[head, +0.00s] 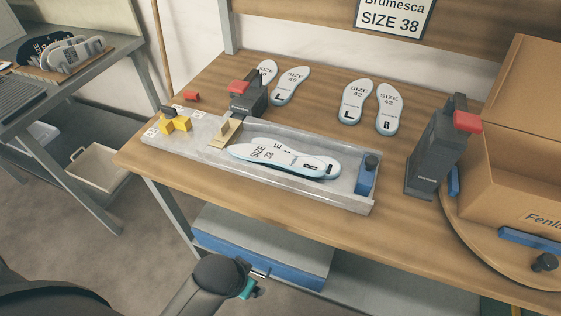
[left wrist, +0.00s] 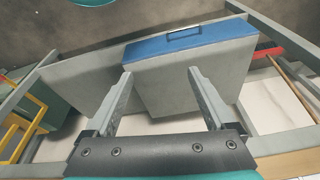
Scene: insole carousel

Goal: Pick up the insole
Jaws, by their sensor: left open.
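White insoles (head: 275,153) marked SIZE 38 lie overlapping in the grey tray (head: 365,206) on the workbench; the upper one hides part of the one beneath. A pair of insoles marked SIZE 42 lies behind the tray, a left one (head: 352,100) and a right one (head: 388,107). Another pair, the front one (head: 290,84) reading SIZE 40, lies further left, partly hidden by a dark device. My left gripper (head: 258,271) is below and in front of the bench edge, away from the insoles. In the left wrist view its two fingers (left wrist: 160,75) are apart with nothing held.
The tray also holds yellow blocks (head: 175,123), a tan bracket (head: 225,135) and a blue block (head: 366,176). A dark device with a red top (head: 438,148) and a cardboard box (head: 520,130) on a round board stand at right. A blue-fronted drawer unit (head: 260,262) is under the bench.

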